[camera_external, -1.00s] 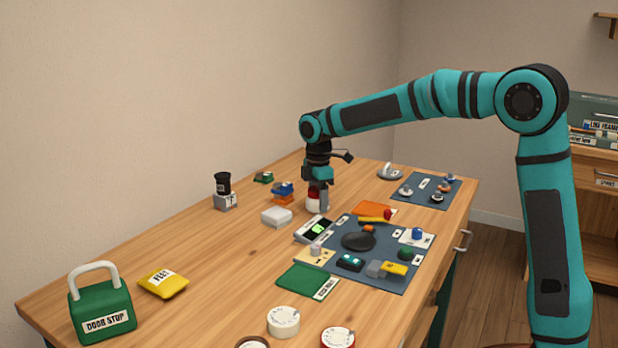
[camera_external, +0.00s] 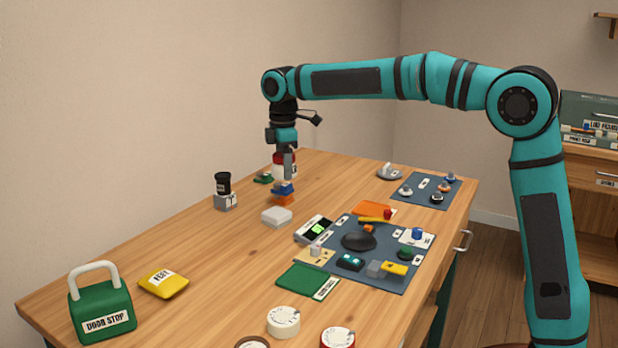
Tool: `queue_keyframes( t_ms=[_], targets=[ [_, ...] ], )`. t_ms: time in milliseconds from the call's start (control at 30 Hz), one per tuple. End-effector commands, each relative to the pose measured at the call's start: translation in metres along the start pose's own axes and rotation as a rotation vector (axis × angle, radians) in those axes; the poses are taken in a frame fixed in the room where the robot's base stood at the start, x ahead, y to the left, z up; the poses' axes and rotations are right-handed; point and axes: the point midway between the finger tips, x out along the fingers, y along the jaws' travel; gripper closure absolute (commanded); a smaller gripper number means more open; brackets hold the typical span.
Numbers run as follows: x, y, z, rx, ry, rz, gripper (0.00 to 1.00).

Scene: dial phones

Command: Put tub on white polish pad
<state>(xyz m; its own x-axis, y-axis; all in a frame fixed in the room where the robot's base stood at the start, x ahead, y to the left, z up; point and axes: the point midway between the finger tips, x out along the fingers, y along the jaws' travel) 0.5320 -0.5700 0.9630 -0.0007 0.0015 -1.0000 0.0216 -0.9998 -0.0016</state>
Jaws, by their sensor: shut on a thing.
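My gripper (camera_external: 286,165) is shut on the tub (camera_external: 280,158), which has a red top and a white lower part. The dark finger hides part of the tub. The tub is off the table, and in the picture it sits just above the blue-and-orange stack (camera_external: 283,193). The white polish pad (camera_external: 277,217) seems to be the flat white block on the table, below my gripper in the picture. Its top is bare.
A green block (camera_external: 263,177) lies left of the stack. A black jar (camera_external: 223,183) stands on a grey block to the left. A meter with a green display (camera_external: 315,229) and a dark mat (camera_external: 380,275) with several parts lie to the right.

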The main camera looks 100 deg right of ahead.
Motion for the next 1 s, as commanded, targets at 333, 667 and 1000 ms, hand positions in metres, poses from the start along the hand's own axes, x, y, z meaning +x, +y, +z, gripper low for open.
queue_keyframes(
  t_ms=[333,667,1000],
  targets=[
    [0.019,-0.012,-0.027,0.023,-0.001,-0.002,0.65],
    [0.056,-0.011,-0.027,0.023,0.000,-0.001,0.65],
    [0.090,-0.011,-0.027,0.022,0.000,0.000,0.65]
  ],
)
